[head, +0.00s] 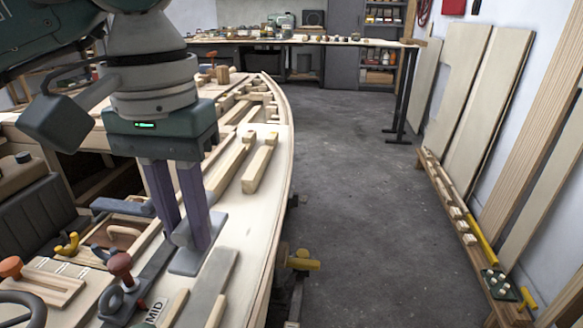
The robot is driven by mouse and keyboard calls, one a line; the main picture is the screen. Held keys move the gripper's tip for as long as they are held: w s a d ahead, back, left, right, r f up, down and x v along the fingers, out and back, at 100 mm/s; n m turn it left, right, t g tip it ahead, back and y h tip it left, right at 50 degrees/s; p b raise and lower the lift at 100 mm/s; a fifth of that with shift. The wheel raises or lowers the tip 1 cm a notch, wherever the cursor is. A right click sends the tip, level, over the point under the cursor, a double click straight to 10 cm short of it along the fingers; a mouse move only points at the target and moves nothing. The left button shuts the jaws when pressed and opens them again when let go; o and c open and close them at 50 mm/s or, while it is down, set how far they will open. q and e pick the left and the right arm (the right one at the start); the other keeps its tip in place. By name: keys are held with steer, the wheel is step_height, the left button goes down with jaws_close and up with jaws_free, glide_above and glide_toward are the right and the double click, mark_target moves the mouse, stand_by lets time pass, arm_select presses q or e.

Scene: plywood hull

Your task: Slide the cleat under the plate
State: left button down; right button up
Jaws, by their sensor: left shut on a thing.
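My left gripper (190,238) reaches down over the deck of the plywood hull, its two purple-grey fingers close together near the surface. It is shut on a small grey piece (182,237), which looks like the cleat; the fingers hide much of it. A flat blue-grey plate (205,257) lies directly below and beside the fingertips. I cannot tell whether any of the held piece is under it. My right gripper is not in view.
A grey board (207,288) lies in front. The hull edge (268,250) is close on the right, with open floor (350,190) beyond.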

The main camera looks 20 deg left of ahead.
mark_target(180, 274)
arm_select(q)
steer(key=shift+f, duration=0.3)
steer(key=shift+a+f+b, duration=0.2)
steer(key=shift+f+b, duration=0.1)
steer(key=shift+f, duration=0.05)
steer(key=shift+d+f+b, duration=0.1)
steer(key=shift+f+b, duration=1.8)
steer(key=shift+f, duration=1)
steer(key=shift+s+d+p, duration=0.25)
steer(key=shift+s+p, duration=0.2)
steer(key=shift+s, duration=0.85)
steer(key=shift+s+d, duration=0.25)
steer(key=shift+s, duration=0.6)
steer(key=shift+s, duration=0.1)
steer(key=c, duration=0.7)
jaws_free()
